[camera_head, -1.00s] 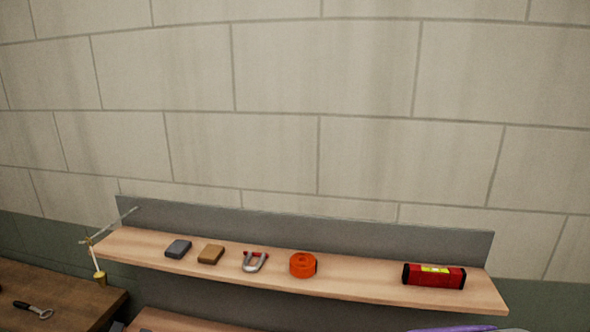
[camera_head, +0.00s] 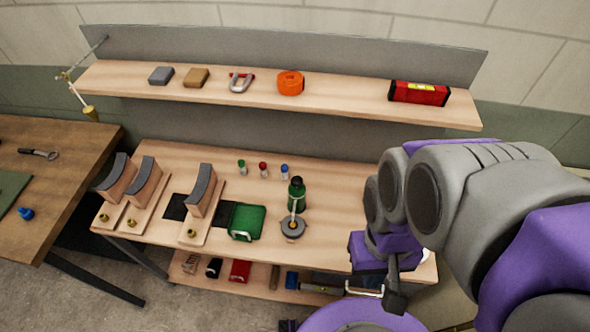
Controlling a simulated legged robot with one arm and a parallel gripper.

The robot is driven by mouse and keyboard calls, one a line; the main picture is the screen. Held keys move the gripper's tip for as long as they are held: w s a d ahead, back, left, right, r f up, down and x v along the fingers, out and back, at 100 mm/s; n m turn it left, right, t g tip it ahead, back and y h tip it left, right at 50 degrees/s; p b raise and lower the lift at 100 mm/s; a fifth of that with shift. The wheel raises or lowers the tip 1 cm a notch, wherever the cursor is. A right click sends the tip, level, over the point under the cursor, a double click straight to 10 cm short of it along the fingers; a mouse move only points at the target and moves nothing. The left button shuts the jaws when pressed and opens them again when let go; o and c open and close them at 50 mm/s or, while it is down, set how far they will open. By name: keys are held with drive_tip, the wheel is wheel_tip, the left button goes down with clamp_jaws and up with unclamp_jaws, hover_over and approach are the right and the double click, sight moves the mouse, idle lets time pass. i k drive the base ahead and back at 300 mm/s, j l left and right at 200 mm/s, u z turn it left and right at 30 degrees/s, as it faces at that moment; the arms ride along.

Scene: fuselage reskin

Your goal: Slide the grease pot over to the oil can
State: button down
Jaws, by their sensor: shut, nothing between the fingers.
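A round grey pot (camera_head: 293,228) stands on the middle wooden shelf, near its front edge, with a thin pale stick and something yellow rising from it; it looks like the grease pot. A dark green bottle with a black cap (camera_head: 297,196) stands just behind it. I cannot tell for sure whether this bottle is the oil can. The stick overlaps the bottle in the picture, so I cannot tell whether they touch. My gripper (camera_head: 396,302) is shut and empty, pointing down at the right, by the shelf's front edge and well right of the pot.
A green case (camera_head: 247,222) lies left of the pot. Three small bottles (camera_head: 263,170) stand behind. Curved blocks on boards (camera_head: 201,196) fill the left. The upper shelf (camera_head: 340,97) overhangs the back. Bare wood lies between pot and arm.

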sight(296, 197)
drive_tip(key=k+j, duration=0.1)
drive_tip(key=j, duration=0.2)
drive_tip(key=k+j+u, duration=0.1)
drive_tip(key=j, duration=0.2)
drive_tip(key=k+j, duration=0.15)
drive_tip(key=j, duration=0.15)
drive_tip(key=k+j, duration=0.15)
drive_tip(key=j, duration=0.15)
drive_tip(key=u, duration=0.05)
